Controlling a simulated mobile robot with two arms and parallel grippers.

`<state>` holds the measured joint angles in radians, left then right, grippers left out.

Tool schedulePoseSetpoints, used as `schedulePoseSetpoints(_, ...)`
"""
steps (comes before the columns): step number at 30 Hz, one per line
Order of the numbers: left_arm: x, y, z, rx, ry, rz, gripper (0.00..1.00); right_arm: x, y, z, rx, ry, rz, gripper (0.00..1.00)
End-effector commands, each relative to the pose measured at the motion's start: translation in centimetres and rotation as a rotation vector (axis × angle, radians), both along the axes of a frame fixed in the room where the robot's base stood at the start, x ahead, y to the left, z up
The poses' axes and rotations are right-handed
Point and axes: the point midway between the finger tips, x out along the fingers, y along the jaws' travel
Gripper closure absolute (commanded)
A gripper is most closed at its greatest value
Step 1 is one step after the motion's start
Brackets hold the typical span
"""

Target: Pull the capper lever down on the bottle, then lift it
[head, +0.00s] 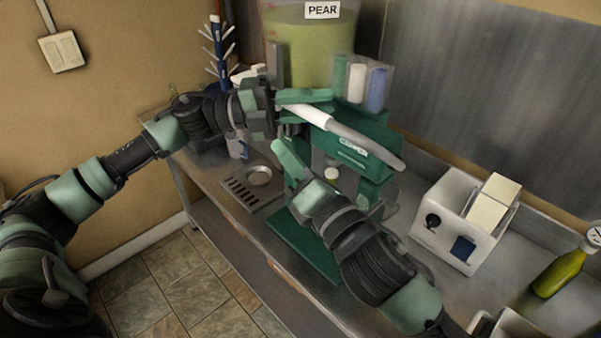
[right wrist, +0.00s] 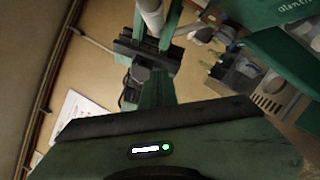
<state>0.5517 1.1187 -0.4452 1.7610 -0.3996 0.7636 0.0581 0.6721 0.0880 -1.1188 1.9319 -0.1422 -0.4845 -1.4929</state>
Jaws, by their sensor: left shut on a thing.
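The green capper (head: 352,147) stands on the counter, with its base plate (head: 300,245) at the front. Its pale lever (head: 362,143) slants down to the right across the top. My left gripper (head: 304,103) is shut on the lever near its left end. In the right wrist view, the left gripper's fingers (right wrist: 156,32) are on either side of the pale lever (right wrist: 151,12).
A white box with cards (head: 455,220) and a green bottle (head: 563,272) stand to the right. The bucket marked PEAR (head: 312,45) and a holder of tubes (head: 360,80) are behind. A drip tray (head: 248,197) and blue bottle rack (head: 219,50) are left.

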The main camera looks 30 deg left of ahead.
Motion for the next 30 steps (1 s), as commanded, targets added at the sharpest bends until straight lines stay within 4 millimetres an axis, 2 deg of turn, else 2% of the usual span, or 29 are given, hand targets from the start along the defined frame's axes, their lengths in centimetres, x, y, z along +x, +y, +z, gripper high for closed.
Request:
schedulePoseSetpoints(2,0.1,-0.1,-0.6,0.004,0.008,0.0,1.0,0.8,1.4,0.3,0.002,0.001,0.0,1.0)
schedulePoseSetpoints(9,0.0,-0.1,-0.6,0.004,0.008,0.0,1.0,3.2,0.3,2.3,0.0,-0.002,-0.002,1.0)
schedulePoseSetpoints(23,0.1,-0.1,-0.6,0.004,0.008,0.001,1.0,3.7,0.1,2.7,0.0,0.001,-0.001,1.0)
schedulePoseSetpoints(30,0.0,-0.1,-0.6,0.004,0.008,0.0,1.0,4.8,-0.3,4.1,0.019,0.048,-0.004,1.0)
